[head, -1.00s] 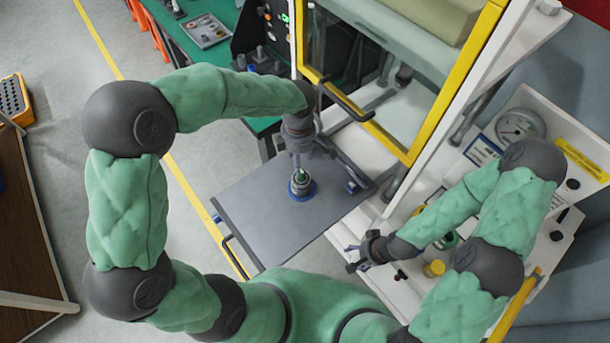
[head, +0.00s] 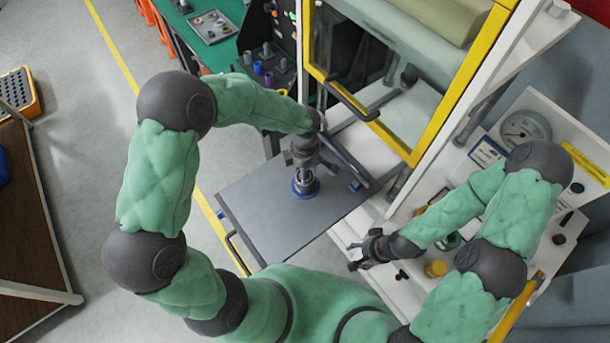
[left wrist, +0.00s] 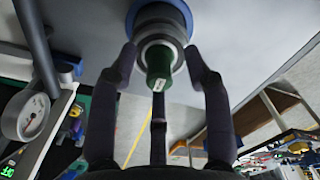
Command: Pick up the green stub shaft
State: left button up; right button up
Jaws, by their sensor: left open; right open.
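The green stub shaft (left wrist: 158,68) shows in the left wrist view, seated upright in a metal holder with a blue base ring (left wrist: 180,12). In the head view that blue ring (head: 305,190) rests on the grey plate (head: 265,215), and the shaft is mostly hidden by my gripper. My left gripper (left wrist: 160,75) is open, with its fingers spread around the shaft and gaps visible on the sides. It also shows in the head view (head: 304,172) above the ring. My right gripper (head: 358,256) is open and empty over the white bench at the right.
A yellow-framed guard door with a dark handle (head: 350,103) stands just behind the plate. A green table with a tray (head: 212,27) and several small parts is at the back left.

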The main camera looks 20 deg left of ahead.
pick_arm(q)
grip_shut()
jog(key=shift+w, duration=0.1)
